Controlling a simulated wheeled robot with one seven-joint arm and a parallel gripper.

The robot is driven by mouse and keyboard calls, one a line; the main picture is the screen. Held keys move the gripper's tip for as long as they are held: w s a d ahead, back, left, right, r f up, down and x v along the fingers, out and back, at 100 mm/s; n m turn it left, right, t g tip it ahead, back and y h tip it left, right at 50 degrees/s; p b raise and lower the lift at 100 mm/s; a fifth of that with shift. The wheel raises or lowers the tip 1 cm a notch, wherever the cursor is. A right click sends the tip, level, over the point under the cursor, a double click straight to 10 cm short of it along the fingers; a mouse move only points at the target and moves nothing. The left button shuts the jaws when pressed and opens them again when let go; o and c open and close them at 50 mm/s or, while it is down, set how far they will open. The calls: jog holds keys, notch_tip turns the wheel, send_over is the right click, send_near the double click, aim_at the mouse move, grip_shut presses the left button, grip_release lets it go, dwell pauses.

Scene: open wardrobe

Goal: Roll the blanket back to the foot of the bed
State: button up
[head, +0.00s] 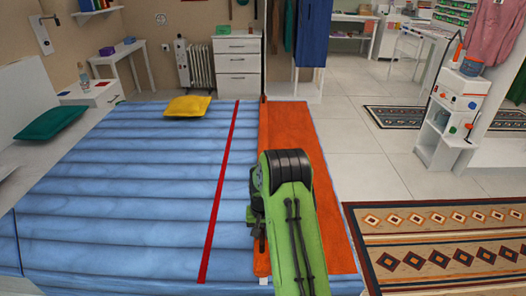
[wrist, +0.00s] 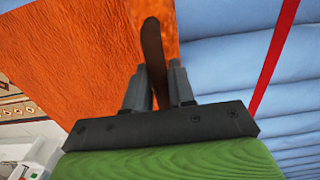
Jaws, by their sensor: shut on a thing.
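The orange blanket (head: 322,150) lies along the right end of the blue bed (head: 120,190), the end away from the pillows. Its left edge shows as a narrow raised strip running the length of the blanket. A red line (head: 219,190) crosses the bed to the left of this edge, with blue between them. My gripper (head: 257,232) is at the left edge, toward the near end, partly hidden by my green arm. In the wrist view, my gripper (wrist: 157,78) is shut on a dark upright flap at the edge of the blanket (wrist: 90,60).
A yellow pillow (head: 188,106) lies on the far side of the bed and a green pillow (head: 50,122) at the left. A patterned rug (head: 450,240) covers the floor at the right. A white drawer unit (head: 238,65) stands beyond the bed.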

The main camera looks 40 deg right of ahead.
jog(key=shift+s+d, duration=0.8)
jog(key=shift+d, duration=0.25)
jog(key=shift+s+d, duration=0.85)
jog(key=shift+d, duration=0.25)
jog(key=shift+s+d, duration=0.8)
jog(key=shift+d, duration=0.35)
jog(key=shift+s+d, duration=0.8)
jog(key=shift+d, duration=0.25)
jog(key=shift+s+d, duration=0.8)
jog(key=shift+d, duration=0.25)
jog(key=shift+s+d, duration=0.8)
jog(key=shift+d, duration=0.25)
jog(key=shift+s+d, duration=0.8)
jog(key=shift+d, duration=0.25)
jog(key=shift+s+d, duration=0.75)
jog(key=shift+d, duration=0.25)
jog(key=shift+s+d, duration=0.8)
jog(key=shift+d, duration=0.25)
jog(key=shift+s+f, duration=0.1)
